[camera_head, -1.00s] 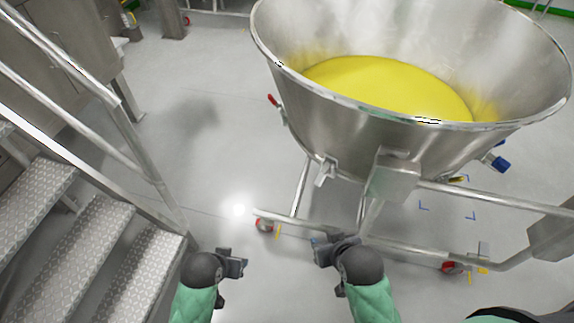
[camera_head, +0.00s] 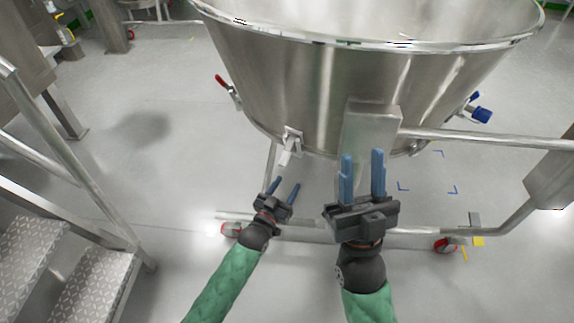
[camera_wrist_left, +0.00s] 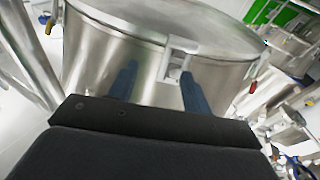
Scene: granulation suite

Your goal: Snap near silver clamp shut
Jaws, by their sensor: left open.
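The near silver clamp (camera_head: 291,143) is on the lower side wall of the steel bowl (camera_head: 290,80). Its small light lever points down and a little left, tilted off the wall. My left gripper (camera_head: 285,187) is open and empty, below the clamp and apart from it, with its blue fingers pointing up towards it. In the left wrist view the clamp (camera_wrist_left: 178,56) appears ahead, between and above the two finger tips. My right gripper (camera_head: 362,165) is open and empty, to the right, in front of the bowl's grey bracket box.
The bowl stands on a tubular frame (camera_head: 400,238) with castors (camera_head: 446,245). A red-handled part (camera_head: 223,83) sticks out at the bowl's left and a blue knob (camera_head: 482,114) at its right. Metal steps with a handrail (camera_head: 75,165) stand at left. Floor between is clear.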

